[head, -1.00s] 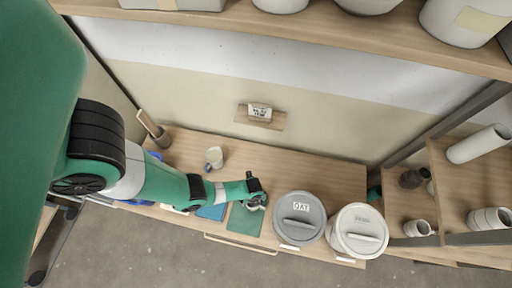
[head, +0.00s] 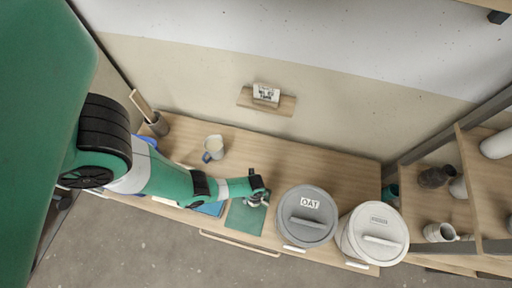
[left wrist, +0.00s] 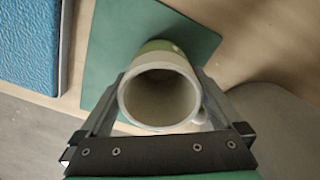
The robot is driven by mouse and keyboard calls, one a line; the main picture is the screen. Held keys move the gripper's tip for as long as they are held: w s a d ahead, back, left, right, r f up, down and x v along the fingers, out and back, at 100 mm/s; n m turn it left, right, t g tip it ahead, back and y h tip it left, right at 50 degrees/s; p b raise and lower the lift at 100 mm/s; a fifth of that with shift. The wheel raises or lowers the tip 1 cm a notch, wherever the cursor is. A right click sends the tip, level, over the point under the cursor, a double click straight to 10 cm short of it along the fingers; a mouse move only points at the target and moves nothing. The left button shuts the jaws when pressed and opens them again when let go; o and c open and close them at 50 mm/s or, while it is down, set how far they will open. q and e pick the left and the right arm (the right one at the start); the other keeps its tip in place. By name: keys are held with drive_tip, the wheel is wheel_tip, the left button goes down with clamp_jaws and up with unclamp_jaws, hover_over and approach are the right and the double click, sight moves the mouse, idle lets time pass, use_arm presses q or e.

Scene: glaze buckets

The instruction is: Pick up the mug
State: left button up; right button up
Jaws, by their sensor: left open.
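A mug (left wrist: 158,98) with a pale rim and a green band shows in the left wrist view, its round mouth facing the camera. It is at the green mat (left wrist: 125,40), between the two fingers of my left gripper (left wrist: 160,82), which is open. A part that looks like its handle shows at its right side. In the head view my left gripper (head: 258,197) is over the green mat (head: 245,218) and mostly hides this mug. Another pale mug (head: 214,145) with a blue handle stands farther back on the bench.
A grey lidded bucket marked OAT (head: 306,215) stands close to the right of my left gripper, with a white lidded bucket (head: 373,235) beyond it.

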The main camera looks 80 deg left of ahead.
use_arm(q)
drive_tip(key=c, duration=1.4)
